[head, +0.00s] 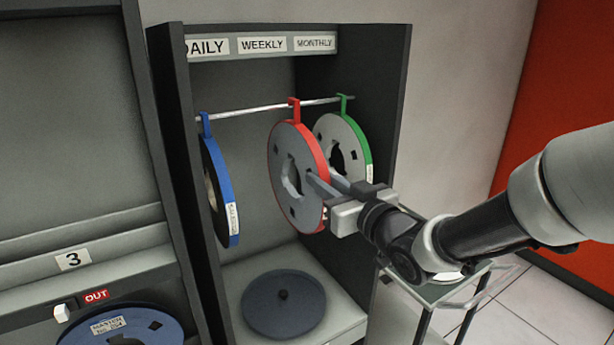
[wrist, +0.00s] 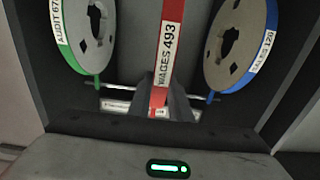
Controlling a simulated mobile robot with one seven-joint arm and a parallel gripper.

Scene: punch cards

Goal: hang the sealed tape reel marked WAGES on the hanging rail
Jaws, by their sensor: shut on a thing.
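The reel with a red band (head: 283,150) is edge-on in the wrist view, where its white label (wrist: 166,50) reads WAGES 493. My gripper (head: 322,186) is shut on its band; in the wrist view the fingers (wrist: 165,103) close around the red strip. The reel is upright inside the cabinet, between a blue reel and a green reel. Its red hook (head: 294,108) is at the hanging rail (head: 255,109), near its middle. I cannot tell whether the hook rests on the rail or is just above it.
The blue reel (head: 217,185) hangs at left under DAILY, labelled SALES 120 in the wrist view. The green reel (head: 362,150) hangs close at right under MONTHLY. A dark disc (head: 283,310) lies on the cabinet floor. The cabinet's side walls bound the space.

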